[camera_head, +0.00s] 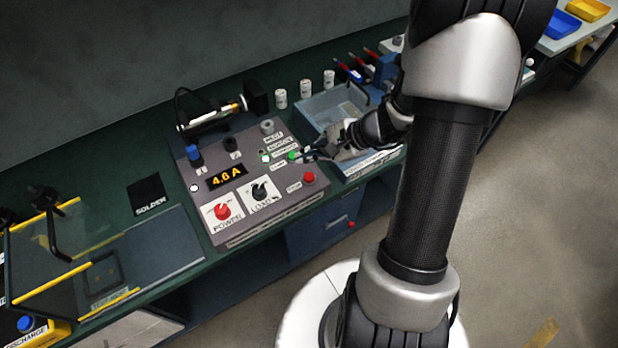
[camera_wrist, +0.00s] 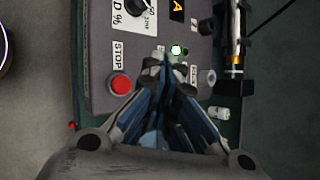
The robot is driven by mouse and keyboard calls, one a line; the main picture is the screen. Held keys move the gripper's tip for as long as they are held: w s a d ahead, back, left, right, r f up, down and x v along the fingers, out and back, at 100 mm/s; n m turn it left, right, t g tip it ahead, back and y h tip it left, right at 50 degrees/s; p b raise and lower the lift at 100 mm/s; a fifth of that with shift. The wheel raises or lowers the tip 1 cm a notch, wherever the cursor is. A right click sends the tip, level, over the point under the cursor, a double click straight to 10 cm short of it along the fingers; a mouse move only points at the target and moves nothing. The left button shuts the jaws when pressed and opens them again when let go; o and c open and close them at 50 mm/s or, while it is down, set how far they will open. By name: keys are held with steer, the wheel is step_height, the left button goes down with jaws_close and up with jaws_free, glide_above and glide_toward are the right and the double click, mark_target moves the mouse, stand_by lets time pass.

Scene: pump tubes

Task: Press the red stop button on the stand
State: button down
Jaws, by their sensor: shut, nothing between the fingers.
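The red stop button (camera_head: 309,177) sits at the front right of the grey stand (camera_head: 240,229), with a white STOP label beside it. It also shows in the wrist view (camera_wrist: 120,84), left of my gripper (camera_wrist: 165,62). My gripper is shut and empty, with its fingertips beside a lit green light (camera_wrist: 177,50). In the head view my gripper (camera_head: 304,156) is over the right edge of the panel, behind the red button and apart from it. Whether the fingertips touch the panel, I cannot tell.
The stand has a red POWER knob (camera_head: 222,211), a black LOAD knob (camera_head: 260,190) and a display (camera_head: 227,176) reading 4.6 A. A blue-grey tray (camera_head: 318,106) is to the right. White containers (camera_head: 281,98) stand behind. A clear hinged guard (camera_head: 70,245) is at left.

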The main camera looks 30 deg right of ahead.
mark_target(309, 179)
step_height(309, 179, down, 6)
steer(key=b, duration=0.4)
stand_by(1.2)
steer(key=shift+f+b, duration=0.45)
steer(key=shift+b, duration=0.35)
steer(key=shift+f+b, duration=0.6)
stand_by(0.4)
steer(key=shift+r, duration=0.1)
steer(key=shift+r+p, duration=0.75)
steer(key=shift+r, duration=0.25)
steer(key=shift+r+p, duration=1.75)
steer(key=shift+r, duration=0.7)
